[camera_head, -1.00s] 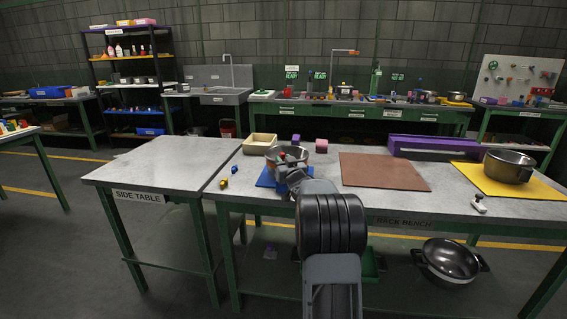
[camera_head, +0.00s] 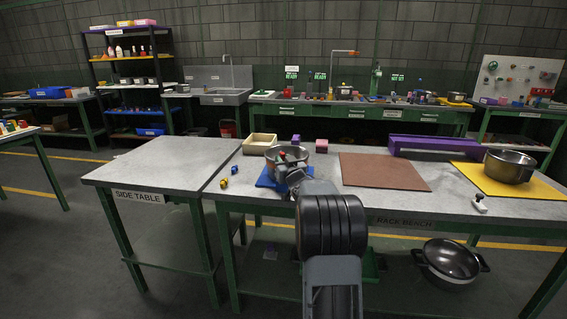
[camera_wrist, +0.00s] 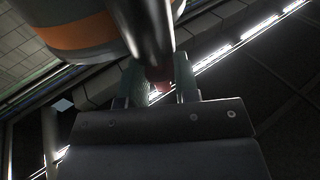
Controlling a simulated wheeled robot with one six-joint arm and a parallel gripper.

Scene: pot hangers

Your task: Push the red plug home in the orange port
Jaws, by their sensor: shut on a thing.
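A small red spot shows at the gripper. In the wrist view, the fingers (camera_wrist: 161,86) are shut on a small reddish thing (camera_wrist: 162,87), mostly hidden, which I take for the red plug. A dark rod-like part (camera_wrist: 143,28) passes just above it. The pot with an orange band (camera_wrist: 75,34) fills the upper left. I cannot make out the orange port.
A purple rack (camera_head: 440,147) and a second pot (camera_head: 509,166) on a yellow mat are farther right. The side table (camera_head: 165,165) is clear.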

